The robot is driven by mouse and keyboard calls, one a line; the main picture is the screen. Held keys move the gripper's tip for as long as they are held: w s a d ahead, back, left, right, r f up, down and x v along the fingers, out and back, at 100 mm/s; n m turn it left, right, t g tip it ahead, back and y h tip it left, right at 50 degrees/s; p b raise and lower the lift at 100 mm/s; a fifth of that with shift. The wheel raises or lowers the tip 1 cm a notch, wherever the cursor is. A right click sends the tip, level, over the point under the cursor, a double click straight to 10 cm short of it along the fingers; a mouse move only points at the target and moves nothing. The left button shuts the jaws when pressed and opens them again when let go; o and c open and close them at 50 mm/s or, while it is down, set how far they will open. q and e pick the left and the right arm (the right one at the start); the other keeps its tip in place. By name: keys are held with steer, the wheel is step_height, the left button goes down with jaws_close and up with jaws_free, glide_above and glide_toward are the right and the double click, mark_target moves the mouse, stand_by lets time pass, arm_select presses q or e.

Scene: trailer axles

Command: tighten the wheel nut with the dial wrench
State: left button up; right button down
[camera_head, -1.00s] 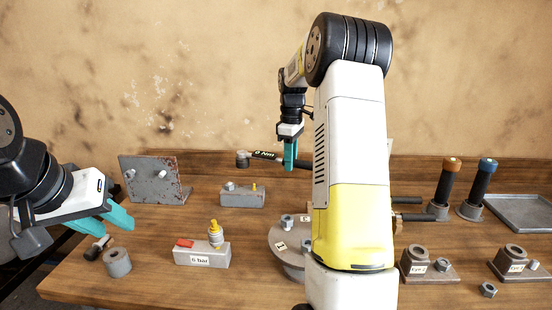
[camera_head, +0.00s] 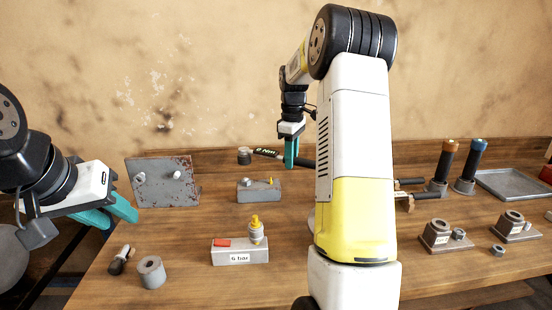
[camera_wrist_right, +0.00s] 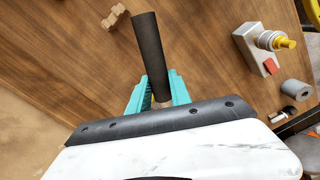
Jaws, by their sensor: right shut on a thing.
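My right gripper (camera_head: 291,155) is shut on the dial wrench (camera_head: 266,153), a dark bar with a round grey head at its left end and a torque label. It is held up in front of the back of the bench. In the right wrist view its dark handle (camera_wrist_right: 154,50) stands between the teal fingers (camera_wrist_right: 160,98). My left gripper (camera_head: 108,212) is open and empty at the left, above the bench edge.
Nut stands (camera_head: 437,240), a loose nut (camera_head: 497,250), orange-capped (camera_head: 446,160) and blue-capped (camera_head: 472,165) tools and a tray (camera_head: 515,185) are at the right.

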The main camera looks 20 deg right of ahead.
steer(key=shift+f, duration=4.1)
steer(key=shift+s+a+m, duration=1.6)
steer(key=shift+a+m, duration=0.1)
steer(key=shift+a, duration=0.2)
steer(key=shift+r, duration=0.1)
